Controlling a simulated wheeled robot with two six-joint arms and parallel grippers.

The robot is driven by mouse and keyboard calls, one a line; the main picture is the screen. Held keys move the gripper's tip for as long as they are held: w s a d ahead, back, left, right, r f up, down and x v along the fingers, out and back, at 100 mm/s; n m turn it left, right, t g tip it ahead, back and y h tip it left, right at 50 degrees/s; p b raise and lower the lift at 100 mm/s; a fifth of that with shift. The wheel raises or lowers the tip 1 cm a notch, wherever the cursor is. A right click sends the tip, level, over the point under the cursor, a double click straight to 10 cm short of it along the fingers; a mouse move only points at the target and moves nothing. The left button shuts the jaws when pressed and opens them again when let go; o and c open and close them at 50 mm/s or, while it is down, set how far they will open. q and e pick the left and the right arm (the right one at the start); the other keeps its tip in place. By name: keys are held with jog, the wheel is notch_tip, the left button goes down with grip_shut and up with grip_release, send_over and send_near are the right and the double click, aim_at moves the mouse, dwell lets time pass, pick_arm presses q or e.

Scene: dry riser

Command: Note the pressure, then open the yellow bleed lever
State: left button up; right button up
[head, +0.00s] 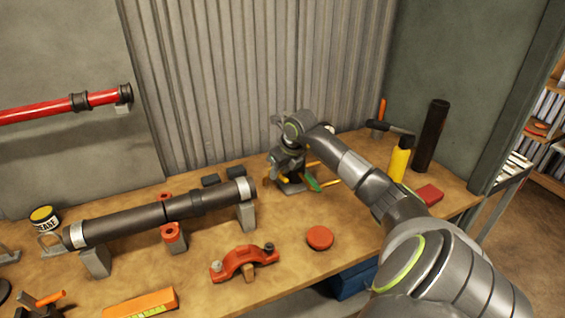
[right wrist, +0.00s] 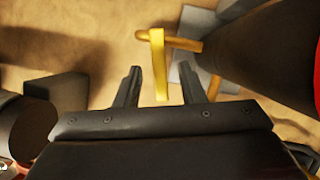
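The yellow bleed lever (right wrist: 158,62) shows in the right wrist view as a bent yellow bar beside a dark cylindrical body (right wrist: 262,52). My right gripper (right wrist: 160,84) is open, with one finger on each side of the lever's hanging end; I cannot tell whether either finger touches it. In the head view my right arm reaches over the bench, and its gripper (head: 290,168) is at the back, largely hiding what it is at. No readable pressure gauge face shows in either view. My left gripper is not in view.
The wooden bench (head: 355,228) holds a dark pipe (head: 140,222) on grey blocks, a red coupling (head: 244,262), a red disc (head: 320,238) and an orange level (head: 141,304). A yellow bottle (head: 400,160) and black cylinder (head: 430,137) stand at the right. Corrugated wall closes the back.

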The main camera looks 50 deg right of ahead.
jog(key=b+v, duration=0.3)
jog(key=v, duration=1.4)
jog(key=shift+s+r, duration=0.1)
